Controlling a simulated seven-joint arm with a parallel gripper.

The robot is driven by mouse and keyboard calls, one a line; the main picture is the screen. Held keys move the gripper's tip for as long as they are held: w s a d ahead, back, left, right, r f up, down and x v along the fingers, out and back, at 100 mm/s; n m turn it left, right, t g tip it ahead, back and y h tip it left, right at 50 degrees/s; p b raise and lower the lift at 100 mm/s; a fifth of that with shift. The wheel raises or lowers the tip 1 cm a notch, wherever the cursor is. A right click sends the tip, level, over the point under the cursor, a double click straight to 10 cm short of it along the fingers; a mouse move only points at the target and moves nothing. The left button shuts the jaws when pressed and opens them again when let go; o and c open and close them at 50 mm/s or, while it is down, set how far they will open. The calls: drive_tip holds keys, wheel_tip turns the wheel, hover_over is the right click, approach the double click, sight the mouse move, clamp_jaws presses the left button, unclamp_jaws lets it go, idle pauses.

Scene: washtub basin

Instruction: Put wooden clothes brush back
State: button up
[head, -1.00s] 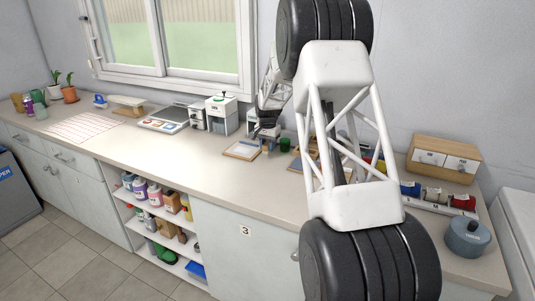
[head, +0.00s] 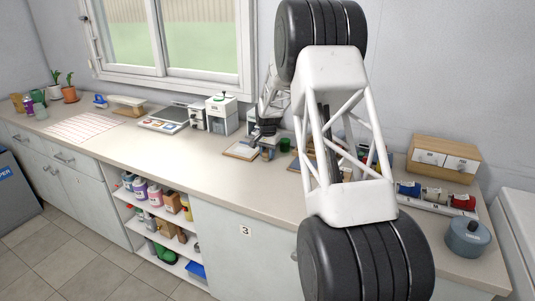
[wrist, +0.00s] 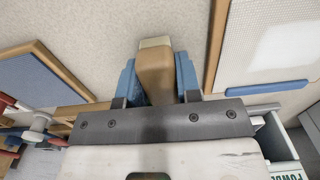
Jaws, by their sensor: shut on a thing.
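The wooden clothes brush (wrist: 155,72) is between the two blue fingers of my gripper (wrist: 158,80) in the wrist view. Its brown wooden body points up the picture and ends in a paler tip. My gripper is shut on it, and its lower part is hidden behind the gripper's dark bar. In the head view my gripper (head: 266,151) is small, just right of a wood-framed board on the counter; the brush is too small to make out there. I cannot tell whether the brush touches the counter.
The pale wood-framed board (head: 241,150) lies on one side, also in the wrist view (wrist: 276,50). A blue wood-framed board (wrist: 45,78) lies on the other. A green cup (head: 284,145) stands close right of my gripper. The counter (head: 185,160) is clear in front.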

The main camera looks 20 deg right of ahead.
drive_tip(key=shift+f, duration=0.1)
drive_tip(key=o, duration=0.9)
wheel_tip(320, 180, up, 12)
drive_tip(key=shift+r, duration=0.1)
idle(0.7)
